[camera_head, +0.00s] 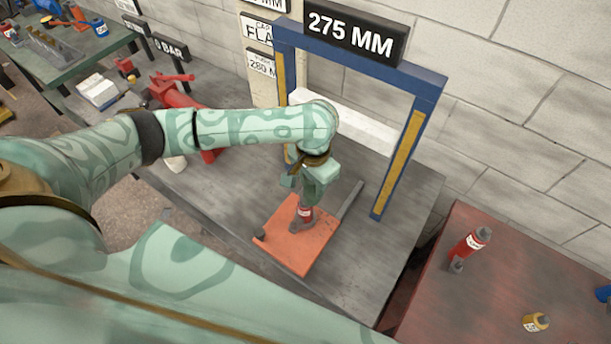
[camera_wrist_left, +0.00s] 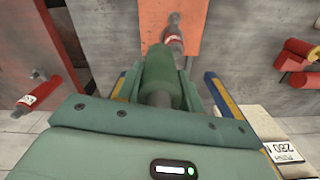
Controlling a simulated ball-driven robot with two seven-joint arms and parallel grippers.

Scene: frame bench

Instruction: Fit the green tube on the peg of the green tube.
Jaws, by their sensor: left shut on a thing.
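A green tube (camera_wrist_left: 160,75) is held between the fingers of my left gripper (camera_wrist_left: 162,92) in the left wrist view. In the head view my left gripper (camera_head: 313,182) reaches down over an orange plate (camera_head: 290,250) on the grey bench. A short grey stub (camera_head: 260,234) sits at the plate's left edge. Which peg belongs to the green tube is not clear. My right gripper is not in view.
A blue and yellow gate frame (camera_head: 430,90) with a "275 MM" sign (camera_head: 350,38) stands behind the plate. A red clamp-like tool (camera_head: 180,95) is at the left. A red table (camera_head: 500,290) at the right holds a red bottle-like part (camera_head: 470,243).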

